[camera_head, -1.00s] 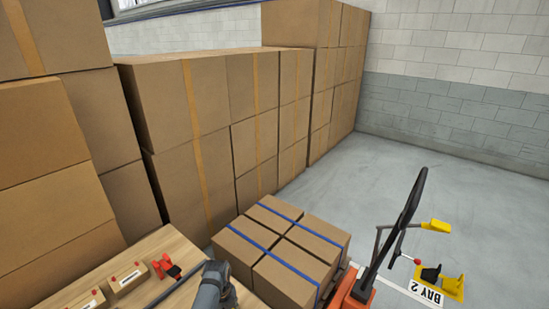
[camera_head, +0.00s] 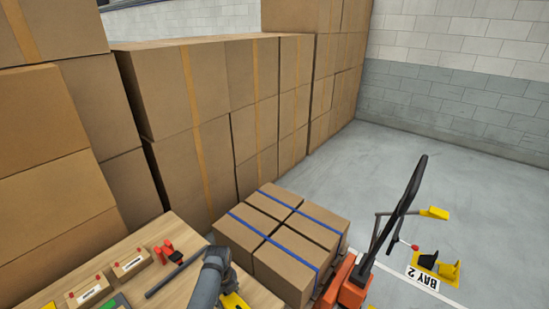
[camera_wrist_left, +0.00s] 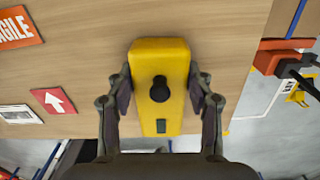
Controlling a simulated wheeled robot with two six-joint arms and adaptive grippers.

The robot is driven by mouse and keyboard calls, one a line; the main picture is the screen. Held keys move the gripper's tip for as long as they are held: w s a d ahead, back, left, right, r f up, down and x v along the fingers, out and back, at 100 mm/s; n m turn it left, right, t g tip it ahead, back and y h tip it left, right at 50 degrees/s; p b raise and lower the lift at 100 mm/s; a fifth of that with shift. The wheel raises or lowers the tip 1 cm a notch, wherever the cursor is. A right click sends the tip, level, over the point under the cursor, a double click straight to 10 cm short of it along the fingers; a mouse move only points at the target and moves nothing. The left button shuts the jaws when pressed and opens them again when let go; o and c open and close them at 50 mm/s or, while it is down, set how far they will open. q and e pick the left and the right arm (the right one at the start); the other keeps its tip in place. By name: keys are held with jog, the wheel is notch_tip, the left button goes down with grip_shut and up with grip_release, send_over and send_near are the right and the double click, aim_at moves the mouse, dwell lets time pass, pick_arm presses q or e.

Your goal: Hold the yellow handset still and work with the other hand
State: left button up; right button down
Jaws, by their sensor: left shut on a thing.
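The yellow handset (camera_wrist_left: 158,56) is a long block with a round black knob on its face and a small green patch near its lower end. My left gripper (camera_wrist_left: 159,90) is shut on it, one finger on each long side. In the head view a yellow part of the handset (camera_head: 234,301) shows at the bottom edge beside my grey left arm, with most of it hidden or cut off. It is over the wooden table (camera_head: 140,244). I cannot tell whether it touches the tabletop. My right gripper is not in view.
Strapped cartons (camera_head: 286,249) stand by the orange truck (camera_head: 354,291) with a black handle, beyond the table's right edge. Small boxes (camera_head: 131,263), a red item (camera_head: 168,252) and a dark rod (camera_head: 172,279) lie on the table.

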pick_arm(q)
jog(key=o, duration=1.4)
notch_tip(320, 180, up, 12)
